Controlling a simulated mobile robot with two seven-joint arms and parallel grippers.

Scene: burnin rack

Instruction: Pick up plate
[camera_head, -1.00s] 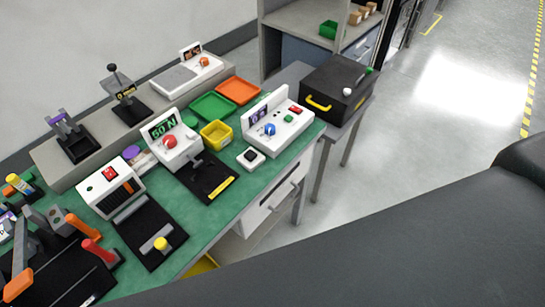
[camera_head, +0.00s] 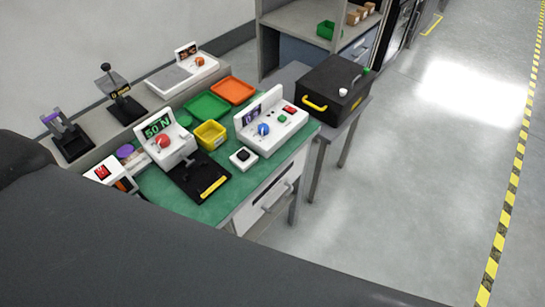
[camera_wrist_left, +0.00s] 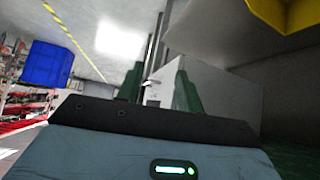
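I cannot tell for sure which thing is the plate. In the head view, a flat green tray (camera_head: 207,106) and a flat orange tray (camera_head: 233,90) lie side by side at the back of the green bench top (camera_head: 205,207). A black flat base (camera_head: 200,178) with a yellow front strip sits before the 50 N tester (camera_head: 165,140). In the left wrist view, my left gripper (camera_wrist_left: 158,88) shows two dark green fingers standing apart, with nothing clearly held between them. Neither gripper shows in the head view, and a large dark link of mine hides the front left of the bench.
A yellow bin (camera_head: 210,135), a white box with a blue knob (camera_head: 270,127) and a black case with a yellow handle (camera_head: 335,92) stand nearby. A yellow thing (camera_wrist_left: 285,15) overhangs the wrist view's upper right. Open floor (camera_head: 430,160) lies right of the bench.

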